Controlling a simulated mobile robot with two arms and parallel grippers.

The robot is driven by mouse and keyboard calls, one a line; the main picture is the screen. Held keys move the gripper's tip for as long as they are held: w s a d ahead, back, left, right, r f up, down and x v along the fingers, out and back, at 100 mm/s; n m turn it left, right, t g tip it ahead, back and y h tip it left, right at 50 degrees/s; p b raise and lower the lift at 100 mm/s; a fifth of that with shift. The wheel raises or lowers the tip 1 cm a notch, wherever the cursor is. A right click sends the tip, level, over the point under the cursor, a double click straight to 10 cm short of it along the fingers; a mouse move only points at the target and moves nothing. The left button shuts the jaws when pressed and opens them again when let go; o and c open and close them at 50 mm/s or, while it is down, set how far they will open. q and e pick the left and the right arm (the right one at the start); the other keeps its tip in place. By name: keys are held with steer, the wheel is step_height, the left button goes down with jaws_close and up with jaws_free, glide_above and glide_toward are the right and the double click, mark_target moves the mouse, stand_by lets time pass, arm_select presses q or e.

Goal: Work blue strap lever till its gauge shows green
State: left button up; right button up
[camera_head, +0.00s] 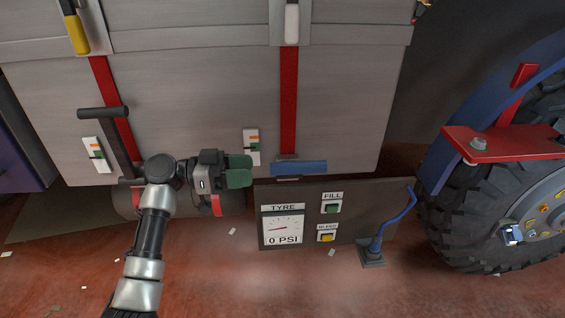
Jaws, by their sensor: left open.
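The blue strap lever (299,167) lies flat across the lower end of the right red strap (289,105), on the grey crate's front. A small white gauge (251,140) with orange and green marks is left of that strap; its pointer is too small to read. My left gripper (239,170) has green fingertips, is open and empty, and appears left of the blue lever with a gap between them. It sits just below the gauge and may cover its lower edge. My right gripper is not in view.
A tyre panel (346,203) reading 0 PSI, with green and yellow buttons, is below the lever. A blue crank (396,222) stands right of it, near a large wheel (490,220). A black lever (103,113) and another gauge (95,154) are at left.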

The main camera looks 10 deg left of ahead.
mark_target(278, 168)
arm_select(q)
steer(key=p+x, duration=0.2)
steer(key=x, duration=0.4)
steer(key=shift+d+r, duration=0.2)
steer(key=shift+d, duration=0.1)
steer(key=shift+w+d+f, duration=0.2)
steer(key=shift+d, duration=0.3)
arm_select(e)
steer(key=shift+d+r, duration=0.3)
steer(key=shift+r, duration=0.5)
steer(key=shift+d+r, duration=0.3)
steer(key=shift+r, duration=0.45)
arm_select(q)
jaws_close()
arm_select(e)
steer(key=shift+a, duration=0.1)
